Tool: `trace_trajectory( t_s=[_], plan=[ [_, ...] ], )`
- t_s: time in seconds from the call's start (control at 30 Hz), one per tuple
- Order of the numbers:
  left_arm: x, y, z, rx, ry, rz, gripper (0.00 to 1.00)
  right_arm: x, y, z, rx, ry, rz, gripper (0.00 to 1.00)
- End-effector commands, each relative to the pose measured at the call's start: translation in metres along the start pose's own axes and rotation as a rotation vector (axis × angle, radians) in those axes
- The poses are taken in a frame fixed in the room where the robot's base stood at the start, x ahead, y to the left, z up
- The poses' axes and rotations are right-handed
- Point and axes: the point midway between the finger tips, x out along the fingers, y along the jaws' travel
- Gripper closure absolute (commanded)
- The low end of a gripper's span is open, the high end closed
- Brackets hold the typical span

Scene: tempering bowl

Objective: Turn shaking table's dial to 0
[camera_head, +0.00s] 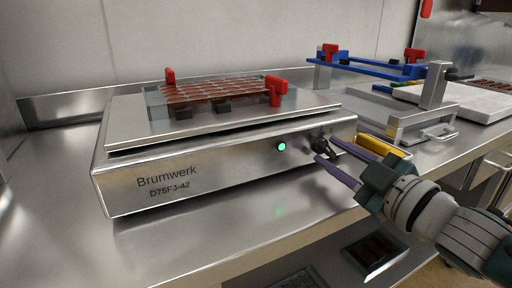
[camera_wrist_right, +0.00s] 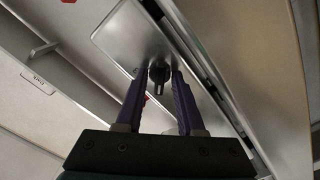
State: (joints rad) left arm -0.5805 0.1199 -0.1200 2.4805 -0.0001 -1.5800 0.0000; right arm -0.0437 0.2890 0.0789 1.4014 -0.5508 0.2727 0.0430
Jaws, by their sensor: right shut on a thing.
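The shaking table (camera_head: 230,165) is a steel box on the counter, marked "Brumwerk D75FJ-42". Its black dial (camera_head: 321,146) sits at the right end of the front face, to the right of a lit green light (camera_head: 282,147). My right gripper (camera_head: 324,150) reaches in from the right, its purple fingers around the dial. In the right wrist view, the dial (camera_wrist_right: 159,75) lies between the tips of my right gripper (camera_wrist_right: 158,78), which is shut on it. The dial's markings are too small to read. My left gripper is not in view.
A clear mould with brown contents (camera_head: 215,92) and red clamps (camera_head: 277,91) stands on the shaking table's plate. To the right are a blue frame (camera_head: 368,68), a steel bracket (camera_head: 420,122) and a yellow object (camera_head: 383,146). The steel counter (camera_head: 240,215) in front is clear.

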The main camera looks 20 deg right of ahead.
Motion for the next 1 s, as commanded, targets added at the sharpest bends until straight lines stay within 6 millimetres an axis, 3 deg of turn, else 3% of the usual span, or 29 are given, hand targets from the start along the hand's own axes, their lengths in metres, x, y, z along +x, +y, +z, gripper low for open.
trace_trajectory(
  t_s=[0.1, 0.57, 1.0],
  plan=[
    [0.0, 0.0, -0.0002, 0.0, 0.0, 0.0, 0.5, -0.0001, 0.0, 0.0, 0.0, 0.0, 0.0, 1.0],
    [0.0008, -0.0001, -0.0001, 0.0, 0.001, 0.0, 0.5, -0.0001, 0.0, 0.0, -0.042, 0.001, 0.0, 1.0],
    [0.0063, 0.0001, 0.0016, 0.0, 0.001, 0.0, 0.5, 0.0, 0.0005, 0.0001, -0.355, 0.001, 0.001, 1.0]
  ],
)
